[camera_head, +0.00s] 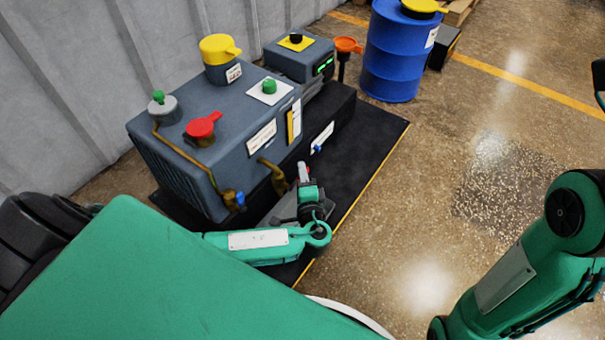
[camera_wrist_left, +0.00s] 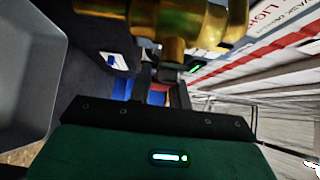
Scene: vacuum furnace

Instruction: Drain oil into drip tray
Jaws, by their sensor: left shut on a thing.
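A grey oil unit (camera_head: 215,120) has a brass drain pipe (camera_head: 272,170) curving from its front. A brass valve body (camera_wrist_left: 185,25) fills the top of the left wrist view. My left gripper (camera_head: 304,182) is beside the pipe's lower end, shut on a small red handle (camera_wrist_left: 157,98). Its joint with the valve is hidden. A grey drip tray (camera_head: 268,217), partly covered by my arm, lies below; its wall seems to show at the left of the wrist view (camera_wrist_left: 28,75). My right gripper is out of view.
A second brass valve with a blue handle (camera_head: 240,198) is at the unit's corner. Red (camera_head: 203,125) and yellow (camera_head: 217,48) caps top the unit. A blue drum (camera_head: 395,50) stands behind; floor to the right is clear.

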